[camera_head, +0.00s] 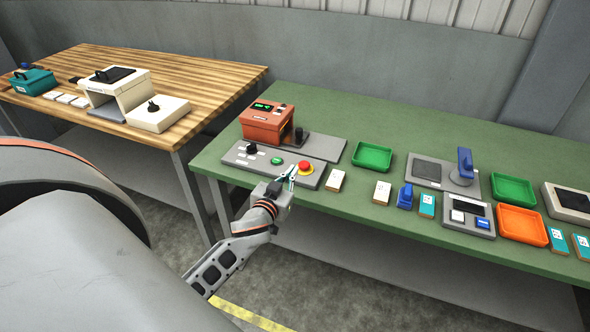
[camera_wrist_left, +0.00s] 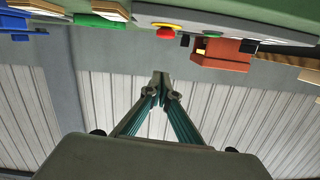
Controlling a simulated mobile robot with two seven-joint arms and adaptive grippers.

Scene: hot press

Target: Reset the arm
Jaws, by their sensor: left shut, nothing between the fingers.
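My left gripper (camera_head: 291,177) is at the front edge of the green table, close to the red button (camera_head: 305,167) on the grey control panel (camera_head: 245,160). Whether it touches the button or panel is unclear. In the left wrist view the two fingers (camera_wrist_left: 161,84) meet at their tips, shut and empty. That view is upside down, with the red button (camera_wrist_left: 166,32) and the orange-red press (camera_wrist_left: 219,60) near the top. The press (camera_head: 266,118) stands behind the panel in the head view. My right gripper is not in view.
The green table (camera_head: 330,115) also holds a green tray (camera_head: 372,156), an orange tray (camera_head: 522,226), a device with a blue lever (camera_head: 465,161) and several small blocks. A wooden table (camera_head: 190,80) with a white machine (camera_head: 115,85) stands at the left. A floor gap separates the tables.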

